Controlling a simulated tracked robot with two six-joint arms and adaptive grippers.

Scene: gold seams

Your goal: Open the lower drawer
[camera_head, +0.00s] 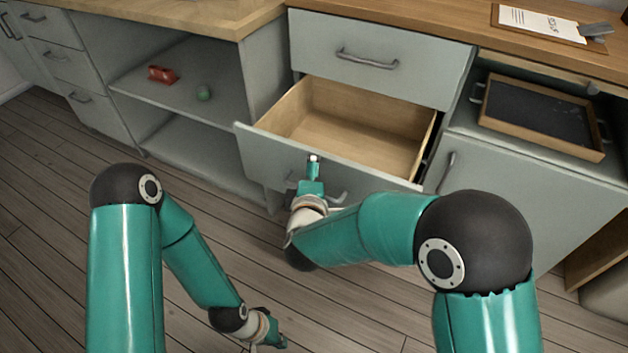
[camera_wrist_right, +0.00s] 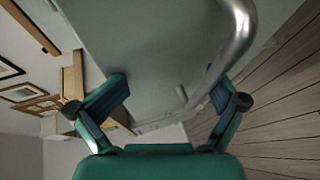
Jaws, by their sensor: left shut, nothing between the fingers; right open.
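The lower drawer (camera_head: 350,120) stands pulled out beneath a closed upper drawer (camera_head: 380,68). Its wooden inside shows empty. My right gripper (camera_head: 313,175) is at the outside of its grey front, beside the drawer handle (camera_head: 338,196), which my arm partly hides. In the right wrist view my right gripper (camera_wrist_right: 168,92) is open, with the drawer front ahead of it. The metal handle (camera_wrist_right: 236,40) curves close to its right finger; I cannot tell whether they touch. My left gripper (camera_head: 277,341) is shut and empty, low over the floor, away from the drawer.
A wooden tray (camera_head: 545,113) sits in an open compartment at the right. A clipboard (camera_head: 540,22) lies on the worktop. The floor in front is clear.

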